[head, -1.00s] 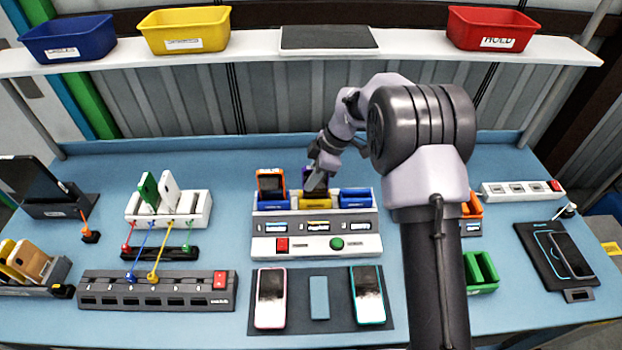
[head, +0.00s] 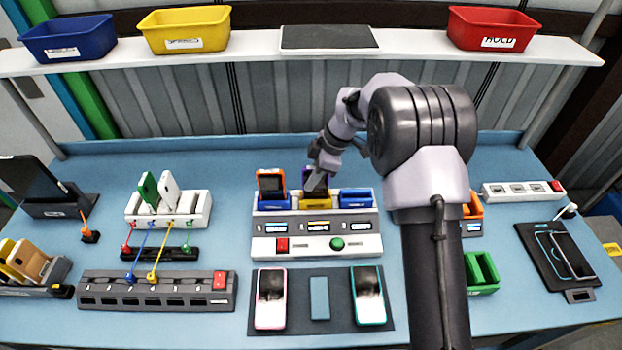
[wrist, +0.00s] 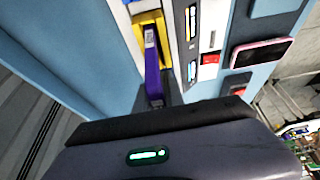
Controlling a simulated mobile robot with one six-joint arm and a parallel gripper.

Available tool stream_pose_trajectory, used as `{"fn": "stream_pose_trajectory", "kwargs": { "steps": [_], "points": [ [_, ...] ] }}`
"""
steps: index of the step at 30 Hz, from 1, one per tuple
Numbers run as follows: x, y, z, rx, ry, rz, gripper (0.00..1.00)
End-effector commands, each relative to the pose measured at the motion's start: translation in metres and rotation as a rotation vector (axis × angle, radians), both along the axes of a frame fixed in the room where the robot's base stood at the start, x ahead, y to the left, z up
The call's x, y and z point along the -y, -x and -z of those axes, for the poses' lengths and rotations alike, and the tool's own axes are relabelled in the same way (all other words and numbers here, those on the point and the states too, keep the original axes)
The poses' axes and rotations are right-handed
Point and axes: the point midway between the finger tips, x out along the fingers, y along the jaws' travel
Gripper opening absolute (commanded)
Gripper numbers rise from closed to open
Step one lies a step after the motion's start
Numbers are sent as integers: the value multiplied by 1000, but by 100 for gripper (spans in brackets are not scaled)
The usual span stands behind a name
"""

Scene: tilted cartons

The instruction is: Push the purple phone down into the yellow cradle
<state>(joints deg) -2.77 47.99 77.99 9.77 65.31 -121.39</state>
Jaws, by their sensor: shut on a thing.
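The purple phone (head: 326,187) stands at the yellow cradle (head: 316,203), the middle one of the charging station, partly hidden behind my gripper (head: 316,183). In the wrist view the phone (wrist: 152,68) shows edge-on, its lower end within the yellow cradle (wrist: 139,19). My gripper is shut on the phone near its upper end. The fingertips are mostly hidden in the wrist view by the dark gripper body. I cannot tell whether the phone touches the cradle's bottom.
An orange phone (head: 270,182) stands in the blue cradle on the left, close to my gripper. The blue cradle (head: 355,198) on the right is empty. Two phones lie on a dark mat (head: 339,312) in front. A shelf (head: 255,48) with bins runs behind.

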Motion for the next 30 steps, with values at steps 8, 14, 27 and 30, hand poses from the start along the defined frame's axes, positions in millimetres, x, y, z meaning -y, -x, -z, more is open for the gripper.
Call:
{"fn": "stream_pose_trajectory", "kwargs": {
  "steps": [8, 14, 27, 30],
  "points": [
    [0, 0, 3, 0, 0, 0, 0],
    [0, 0, 5, 0, 0, 0, 0],
    [0, 0, 10, -1, 0, 0, 0],
    [0, 0, 10, -1, 0, 0, 0]
  ]
}}
